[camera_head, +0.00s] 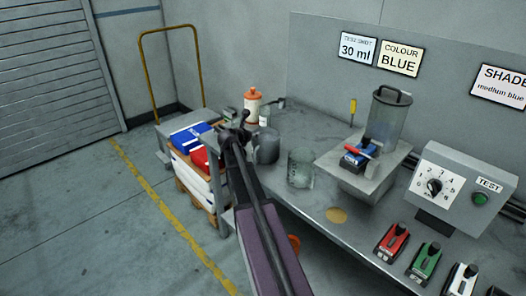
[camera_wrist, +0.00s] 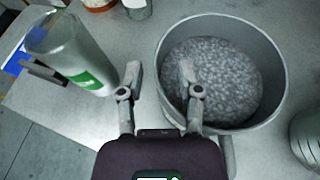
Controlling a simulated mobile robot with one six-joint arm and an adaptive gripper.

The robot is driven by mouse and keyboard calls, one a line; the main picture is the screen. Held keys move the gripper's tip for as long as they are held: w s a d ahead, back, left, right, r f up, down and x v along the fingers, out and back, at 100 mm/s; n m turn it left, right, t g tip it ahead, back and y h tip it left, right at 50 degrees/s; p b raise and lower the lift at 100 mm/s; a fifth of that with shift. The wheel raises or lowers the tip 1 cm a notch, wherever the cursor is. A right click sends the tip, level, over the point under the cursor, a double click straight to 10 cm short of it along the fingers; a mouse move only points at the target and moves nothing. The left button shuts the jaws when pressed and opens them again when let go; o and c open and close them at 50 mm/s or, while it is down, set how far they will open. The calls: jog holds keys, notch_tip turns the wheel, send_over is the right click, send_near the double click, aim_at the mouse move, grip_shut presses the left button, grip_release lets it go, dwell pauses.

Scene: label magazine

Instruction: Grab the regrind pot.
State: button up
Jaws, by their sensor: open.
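The regrind pot, a round grey pot (camera_wrist: 215,27) partly filled with pale grey granules, stands on the bench in the wrist view. It also shows in the head view as a dark grey pot (camera_head: 267,150), partly hidden by my arm. My gripper (camera_wrist: 158,76) is open and empty, at the left side of the pot. In the wrist view its right finger overlaps the pot's left rim and opening, and its left finger is outside the pot. Whether a finger touches the wall I cannot tell. In the head view my gripper (camera_head: 238,127) is at the bench's far left end.
A translucent container with a green label (camera_wrist: 75,55) stands just left of my gripper. A clear beaker (camera_head: 301,168) stands right of the pot. An orange-capped bottle (camera_head: 252,103) is behind. A hopper (camera_head: 367,165) and control box (camera_head: 462,180) stand further right.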

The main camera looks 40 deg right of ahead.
grip_shut()
jog(key=shift+r, duration=0.1)
dwell(0.4)
notch_tip(320, 180, up, 10)
jog(key=p, duration=1)
dwell(0.6)
